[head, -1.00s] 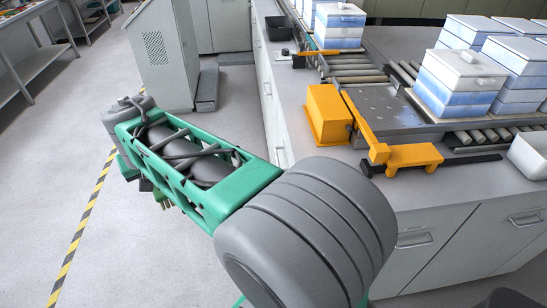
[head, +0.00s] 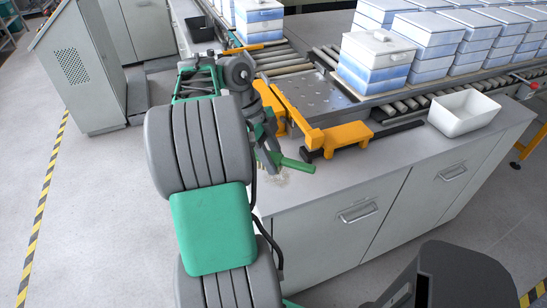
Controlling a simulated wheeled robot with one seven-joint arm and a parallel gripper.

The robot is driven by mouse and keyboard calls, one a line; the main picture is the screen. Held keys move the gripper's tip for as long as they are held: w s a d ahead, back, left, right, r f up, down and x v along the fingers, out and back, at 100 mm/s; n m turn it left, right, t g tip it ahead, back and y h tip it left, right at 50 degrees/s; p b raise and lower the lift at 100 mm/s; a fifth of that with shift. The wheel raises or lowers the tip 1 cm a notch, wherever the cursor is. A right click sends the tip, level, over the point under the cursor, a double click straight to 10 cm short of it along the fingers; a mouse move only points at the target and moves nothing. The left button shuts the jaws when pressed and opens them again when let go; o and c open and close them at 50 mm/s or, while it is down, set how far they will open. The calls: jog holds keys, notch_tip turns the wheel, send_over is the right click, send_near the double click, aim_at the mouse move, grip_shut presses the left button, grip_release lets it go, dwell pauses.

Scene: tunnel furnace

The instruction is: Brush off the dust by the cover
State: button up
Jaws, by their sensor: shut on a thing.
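My gripper (head: 272,163) is low over the near left corner of the grey counter (head: 340,182). It is shut on a green-handled tool, which looks like a brush (head: 297,165). A pale, blurry patch (head: 278,181) lies just below it; I cannot tell whether it is bristles or dust. A white cover (head: 378,44) with a small handle tops a blue-and-white box (head: 372,75) on the conveyor, to the right of and behind my gripper. Dust on the cover is too small to make out.
An orange pusher (head: 345,134) stands on the counter right beside my gripper. A white bin (head: 464,112) is at the right, and a black tray (head: 200,28) at the back left. Several more boxes fill the conveyor. The counter's front edge is close to my gripper.

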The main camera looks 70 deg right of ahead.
jog(key=shift+s+f, duration=0.2)
jog(key=b, duration=0.6)
send_over(279, 189)
jog(key=w, duration=0.2)
jog(key=f, duration=0.5)
jog(key=shift+s+f, duration=0.2)
jog(key=shift+f, duration=0.1)
jog(key=shift+f+b, duration=0.85)
jog(key=shift+f, duration=0.2)
